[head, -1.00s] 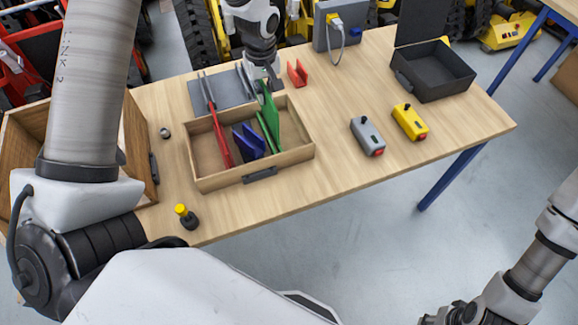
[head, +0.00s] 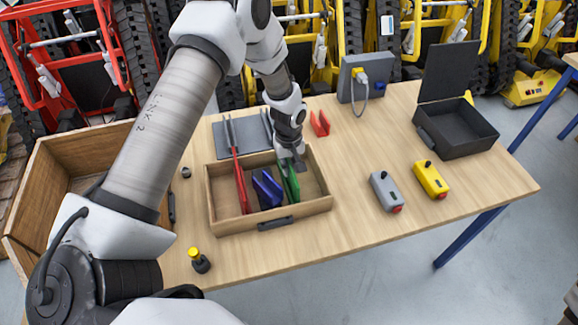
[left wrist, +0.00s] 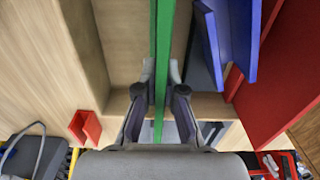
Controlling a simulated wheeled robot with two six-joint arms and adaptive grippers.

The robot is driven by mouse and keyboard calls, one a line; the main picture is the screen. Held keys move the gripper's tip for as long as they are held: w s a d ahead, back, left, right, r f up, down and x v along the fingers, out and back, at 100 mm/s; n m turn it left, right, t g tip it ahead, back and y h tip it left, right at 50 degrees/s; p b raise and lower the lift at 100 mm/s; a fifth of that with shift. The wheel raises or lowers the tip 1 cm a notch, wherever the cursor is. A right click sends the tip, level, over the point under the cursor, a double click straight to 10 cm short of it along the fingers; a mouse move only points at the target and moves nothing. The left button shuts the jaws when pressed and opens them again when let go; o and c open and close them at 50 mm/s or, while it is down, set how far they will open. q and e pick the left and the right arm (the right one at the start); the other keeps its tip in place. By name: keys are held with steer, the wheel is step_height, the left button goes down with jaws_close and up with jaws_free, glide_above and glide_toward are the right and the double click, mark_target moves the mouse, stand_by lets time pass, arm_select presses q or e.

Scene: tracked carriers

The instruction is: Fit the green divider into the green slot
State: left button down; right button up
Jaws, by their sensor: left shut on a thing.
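The wooden tray (head: 232,228) stands on the table. My left gripper (head: 293,161) points down over its right part, shut on the green divider (head: 288,180), which is upright and low inside the tray. In the left wrist view the green divider (left wrist: 161,50) runs edge-on between the two fingers (left wrist: 158,92). I cannot make out the green slot apart from the divider, nor tell whether the divider is seated. A blue piece (head: 266,188) and a red divider (head: 240,180) stand to its left in the tray.
A red bracket (head: 319,123) lies behind the tray. A grey box (head: 364,78) with a cable, a black open case (head: 455,128), and grey (head: 386,190) and yellow (head: 431,179) control boxes stand to the right. A yellow-topped knob (head: 199,261) is in front.

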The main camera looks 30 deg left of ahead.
arm_select(q)
steer(key=c, duration=1.3)
jaws_free()
steer(key=shift+s, duration=0.1)
steer(key=shift+r, duration=0.3)
step_height(320, 180, up, 12)
steer(key=shift+f+b, duration=0.2)
steer(key=shift+b, duration=1.05)
